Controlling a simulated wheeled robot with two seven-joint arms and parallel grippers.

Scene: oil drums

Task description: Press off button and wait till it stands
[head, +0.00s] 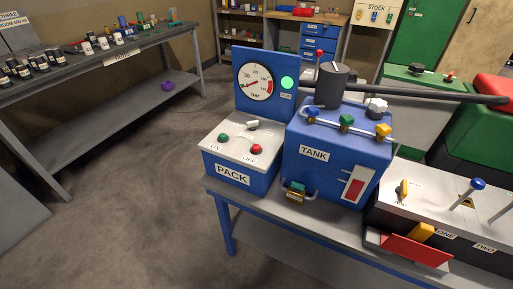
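The blue box labelled PACK (241,158) stands on the left end of a blue-legged bench. On its grey top are a green button (223,138) marked ON and a red button (257,149) marked OFF. A small light-coloured lever or switch (253,125) sits behind them. A blue panel behind carries a round pressure gauge (254,82) marked bar, its needle pointing low left. A green lamp (287,83) beside the gauge looks lit. Neither of my grippers is in view.
A blue TANK box (338,155) with coloured valves stands right of the pack. A grey control box (450,215) with levers is further right. The bench top (285,208) has a bare strip in front.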

